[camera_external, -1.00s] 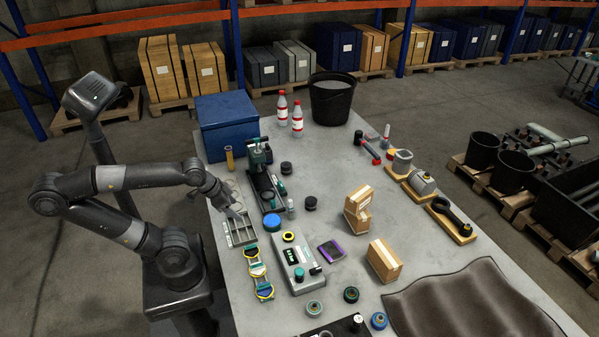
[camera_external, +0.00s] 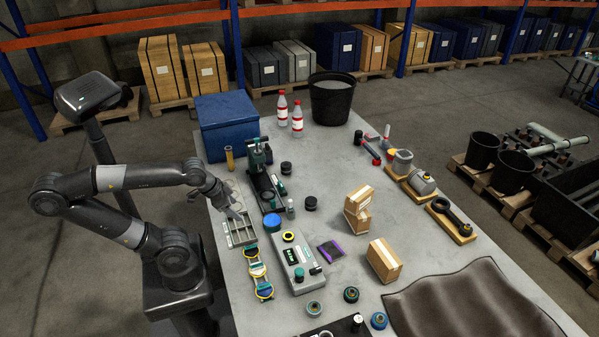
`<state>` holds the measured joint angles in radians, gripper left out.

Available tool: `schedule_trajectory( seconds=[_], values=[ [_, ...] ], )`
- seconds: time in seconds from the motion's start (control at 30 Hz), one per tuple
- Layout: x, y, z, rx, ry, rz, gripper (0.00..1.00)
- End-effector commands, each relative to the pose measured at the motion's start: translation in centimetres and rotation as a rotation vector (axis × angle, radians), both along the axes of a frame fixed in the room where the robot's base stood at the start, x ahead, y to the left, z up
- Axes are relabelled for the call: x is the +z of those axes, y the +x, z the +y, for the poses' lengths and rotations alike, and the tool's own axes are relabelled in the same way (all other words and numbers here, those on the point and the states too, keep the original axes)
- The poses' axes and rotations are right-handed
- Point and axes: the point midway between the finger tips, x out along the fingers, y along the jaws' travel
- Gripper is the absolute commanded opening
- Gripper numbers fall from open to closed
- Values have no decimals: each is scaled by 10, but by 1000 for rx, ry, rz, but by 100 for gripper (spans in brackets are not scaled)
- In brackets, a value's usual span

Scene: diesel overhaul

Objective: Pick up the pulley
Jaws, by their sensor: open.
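I cannot tell for sure which piece is the pulley. Candidates are small round parts on the table: a black one (camera_external: 287,168) right of the green-topped press, another black one (camera_external: 310,203) nearer the middle, and ringed ones near the front, one grey (camera_external: 314,308), one dark green (camera_external: 351,294) and one blue (camera_external: 378,320). My gripper (camera_external: 238,213) is at the table's left side, pointing down over a grey compartment tray (camera_external: 240,240). It is open, small in the picture, and apart from these round parts.
The green-topped press (camera_external: 259,155), a grey device (camera_external: 296,262) and a holder with yellow rings (camera_external: 258,272) crowd the left side. Cardboard boxes (camera_external: 384,260) stand mid-table. A blue bin (camera_external: 227,125), red-capped bottles (camera_external: 297,118) and a black bucket (camera_external: 332,98) stand at the back.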

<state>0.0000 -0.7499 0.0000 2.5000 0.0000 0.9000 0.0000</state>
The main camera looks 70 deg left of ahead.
Motion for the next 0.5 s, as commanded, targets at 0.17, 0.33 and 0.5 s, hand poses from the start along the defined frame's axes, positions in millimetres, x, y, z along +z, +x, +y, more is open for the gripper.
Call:
schedule_trajectory(
  seconds=[0.17,0.33,0.5],
  values=[
    [0,0,0,0,0,0,73],
    [0,0,0,0,0,0,74],
    [2,6,-4,9,-22,12,74]
  ],
)
